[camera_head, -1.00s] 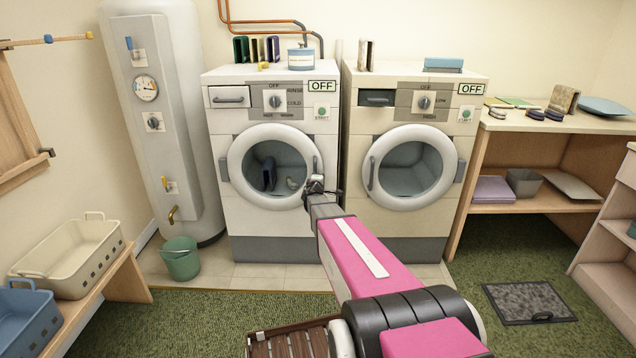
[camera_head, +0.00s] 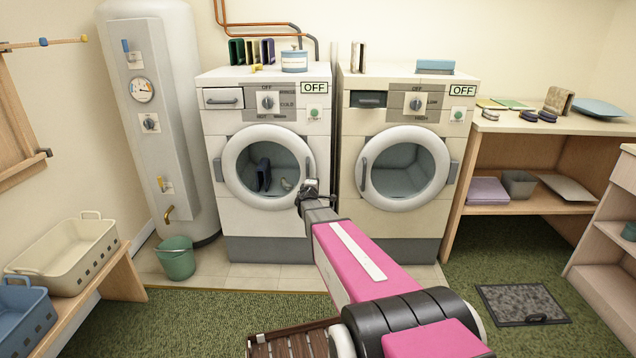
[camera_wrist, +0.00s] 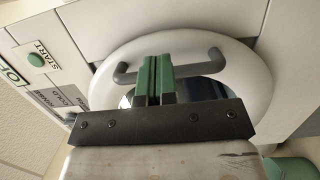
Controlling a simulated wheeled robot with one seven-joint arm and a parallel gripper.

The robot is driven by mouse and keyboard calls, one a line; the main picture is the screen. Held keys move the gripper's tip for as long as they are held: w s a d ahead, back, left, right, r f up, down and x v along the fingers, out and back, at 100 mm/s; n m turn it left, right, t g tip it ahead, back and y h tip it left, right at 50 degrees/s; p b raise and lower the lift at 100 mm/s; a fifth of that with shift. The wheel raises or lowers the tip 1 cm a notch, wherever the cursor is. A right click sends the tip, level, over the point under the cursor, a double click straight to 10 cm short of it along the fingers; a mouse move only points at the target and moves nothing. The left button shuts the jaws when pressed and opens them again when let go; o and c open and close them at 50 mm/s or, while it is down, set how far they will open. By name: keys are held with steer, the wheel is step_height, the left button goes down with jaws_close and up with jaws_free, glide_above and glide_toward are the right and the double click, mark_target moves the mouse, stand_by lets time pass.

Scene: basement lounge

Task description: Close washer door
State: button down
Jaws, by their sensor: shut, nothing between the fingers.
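The washer (camera_head: 235,213) is the white machine at left. Its round white door (camera_head: 231,168) lies flush or nearly flush with the front; I cannot tell if it is latched. A dark item and a small pale item show behind its glass. My gripper (camera_head: 308,186) is at the door's right edge, just below the grey door handle (camera_head: 308,166). In the wrist view, the green fingers (camera_wrist: 153,78) are together and empty, in front of the door ring (camera_wrist: 245,85) and overlapping the handle (camera_wrist: 205,56). Whether they touch the door is hidden.
A cream dryer (camera_head: 392,222) with a closed-looking round door (camera_head: 440,170) stands close on the right. A water heater (camera_head: 185,60) and a green bucket (camera_head: 176,260) are at left. A wooden shelf (camera_head: 500,211) is at right. Green carpet lies in front.

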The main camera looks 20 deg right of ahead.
steer(key=s+d+m+g+h, duration=0.2)
steer(key=s+d+m+g, duration=0.15)
steer(key=s, duration=0.45)
steer(key=s+d+m+g+h, duration=0.15)
steer(key=s+d+m, duration=0.3)
steer(key=s, duration=0.45)
steer(key=s+a+f+m+g+y, duration=0.1)
steer(key=s+a+f+g+y, duration=0.1)
steer(key=s+a, duration=0.4)
steer(key=s+a+f+m+g+y, duration=0.2)
steer(key=s+a+f+g+y, duration=0.1)
steer(key=s+a+g+y, duration=0.2)
steer(key=s+a+f+m+g+y, duration=0.1)
steer(key=s+a+g+y, duration=0.3)
steer(key=s+a, duration=0.4)
steer(key=s+f, duration=0.1)
steer(key=s, duration=0.1)
steer(key=shift+s+a+f+m+y, duration=0.3)
steer(key=shift+a+f+y, duration=0.05)
